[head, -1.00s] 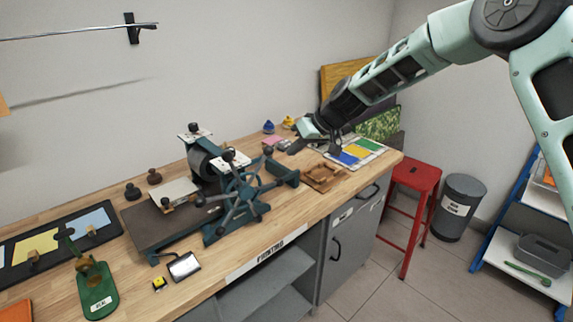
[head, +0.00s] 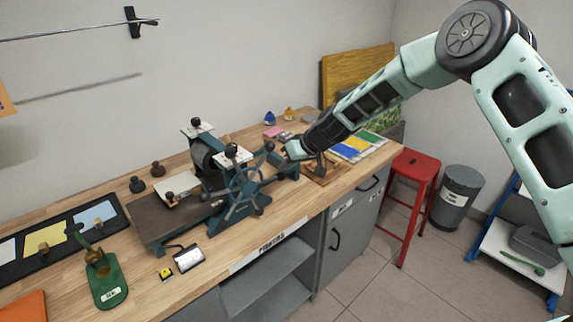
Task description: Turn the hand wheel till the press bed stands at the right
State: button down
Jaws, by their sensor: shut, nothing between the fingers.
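The teal press stands on the wooden workbench. Its spoked hand wheel (head: 247,190), with dark knobs on its rim, faces the bench's front edge. The press bed (head: 158,221), a long dark brown-grey plate, reaches out mostly to the left of the roller. A pale sheet or block (head: 178,190) lies on it. My gripper (head: 296,154) is low over the bench, just right of the hand wheel, near the teal right end of the press frame. It is shut and empty. The arm partly hides its fingers, and I cannot tell whether it touches the press.
A wooden frame (head: 321,175) lies right of the press, partly behind my gripper. A colour-patch board (head: 357,146) lies behind it. A red stool (head: 412,180) stands beside the bench.

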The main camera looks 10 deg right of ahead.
jog(key=a+f+m+g+y+b, duration=0.1)
jog(key=f+y+b, duration=0.1)
jog(key=f+b, duration=0.2)
jog(key=s+a+f+m+g+y+b, duration=0.1)
jog(key=f+y+b, duration=0.2)
jog(key=b, duration=0.6)
jog(key=s+a+f+m+g+y+b, duration=0.1)
jog(key=f+y+b, duration=0.2)
jog(key=f+b, duration=0.2)
jog(key=shift+s+a+m+b, duration=0.1)
jog(key=shift+m+b, duration=0.3)
jog(key=shift+b, duration=0.65)
jog(key=shift+s+a+f+y+b, duration=0.25)
jog(key=shift+a+y+b, duration=0.15)
jog(key=shift+b, duration=0.25)
jog(key=shift+s+a+f+b, duration=0.2)
jog(key=shift+s+a+b, duration=0.15)
jog(key=shift+a+b, duration=0.2)
